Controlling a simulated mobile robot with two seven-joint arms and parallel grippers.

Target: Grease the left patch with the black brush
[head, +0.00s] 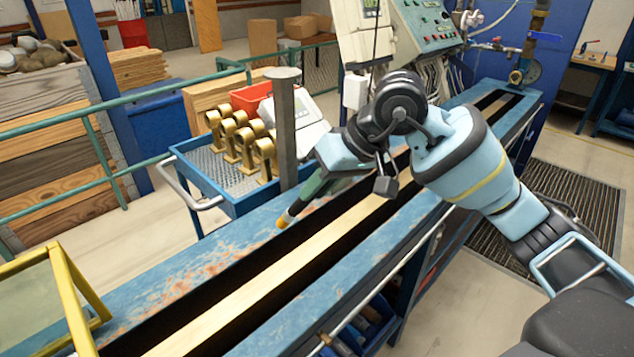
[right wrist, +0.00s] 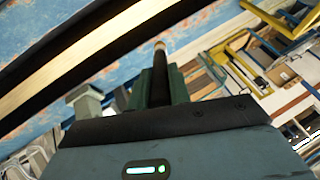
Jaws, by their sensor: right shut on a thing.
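My right gripper (head: 314,186) reaches in from the right over the blue bench (head: 236,237). Its green fingers are shut on a dark brush (head: 296,208) with an orange-tan tip. The brush points down and left, its tip close to the bench's far rail; I cannot tell whether it touches. In the right wrist view the brush (right wrist: 160,68) sticks out between the fingers (right wrist: 163,90). The far rail has a reddish worn patch (head: 185,285) left of the tip, with fainter reddish marks nearer the brush. My left gripper is not in view.
A grey post (head: 284,130) with a flat top stands just behind the brush. A blue cart (head: 225,190) with several brass fittings and a red bin (head: 250,97) is beyond the bench. A yellow frame (head: 72,300) stands at lower left. A dark slot runs along the bench.

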